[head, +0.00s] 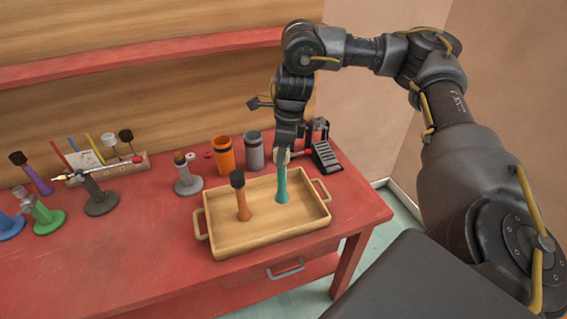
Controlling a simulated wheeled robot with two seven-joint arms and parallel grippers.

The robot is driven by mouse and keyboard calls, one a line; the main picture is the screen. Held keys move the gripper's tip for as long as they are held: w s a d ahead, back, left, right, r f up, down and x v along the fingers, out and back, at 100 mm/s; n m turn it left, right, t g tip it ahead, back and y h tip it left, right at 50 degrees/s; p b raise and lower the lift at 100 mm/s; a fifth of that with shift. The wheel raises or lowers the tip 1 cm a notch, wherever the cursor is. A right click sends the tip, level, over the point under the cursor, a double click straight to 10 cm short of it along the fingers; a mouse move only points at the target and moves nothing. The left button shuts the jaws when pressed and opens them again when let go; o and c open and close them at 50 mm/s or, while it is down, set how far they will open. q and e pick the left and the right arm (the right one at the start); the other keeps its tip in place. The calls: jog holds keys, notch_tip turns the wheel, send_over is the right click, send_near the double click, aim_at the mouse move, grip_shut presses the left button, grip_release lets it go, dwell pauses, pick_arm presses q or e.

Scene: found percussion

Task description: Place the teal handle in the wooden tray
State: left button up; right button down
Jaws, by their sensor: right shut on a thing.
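The teal handle (282,187) stands upright in the right part of the wooden tray (268,239). Its flared lower end appears to be at the tray floor; I cannot tell if it bears its weight there. My right gripper (283,156) comes down from above and is shut on the top of the teal handle, partly hiding it. An orange handle with a dark top (242,200) stands in the same tray, to the left of the teal one. My left gripper is not in view.
Behind the tray stand an orange cup (223,156), a grey cup (254,152) and a small keyed instrument (325,156). Several coloured stands and handles, including a green stand (47,218), crowd the left. A red shelf (140,58) runs along the wall. The red table's (130,270) front left is clear.

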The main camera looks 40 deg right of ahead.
aim_at(282, 179)
notch_tip(282, 179, down, 7)
jog(key=w+d, duration=0.2)
jog(key=shift+d, duration=0.35)
jog(key=shift+f, duration=0.15)
jog(key=shift+f, duration=0.15)
jog(key=c, duration=0.9)
grip_release()
